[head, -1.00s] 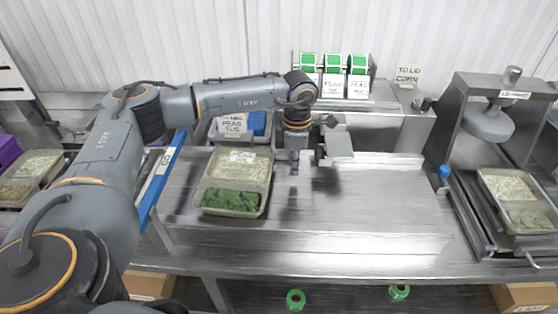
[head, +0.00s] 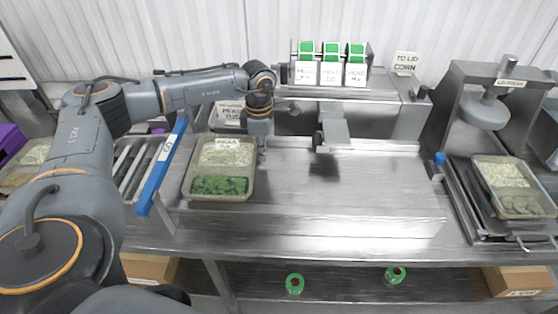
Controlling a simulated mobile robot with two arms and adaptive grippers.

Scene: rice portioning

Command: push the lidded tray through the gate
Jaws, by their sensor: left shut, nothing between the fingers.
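The lidded tray (head: 218,170) rests on the steel table, with pale grains in its far part, green peas in its near part and a label across the top. My left gripper (head: 262,152) is shut and empty, pointing down close beside the tray's right edge. I cannot tell whether it touches the tray. The gate appears to be the blue bar (head: 162,166) with a small label, to the left of the tray and apart from it. My right gripper is not in view.
Rollers (head: 130,165) lie beyond the blue bar. A labelled bin (head: 228,116) stands behind the tray. Label rolls (head: 330,62) stand at the back, and a press (head: 490,105) with another tray (head: 512,190) is at right. The table's middle (head: 340,190) is clear.

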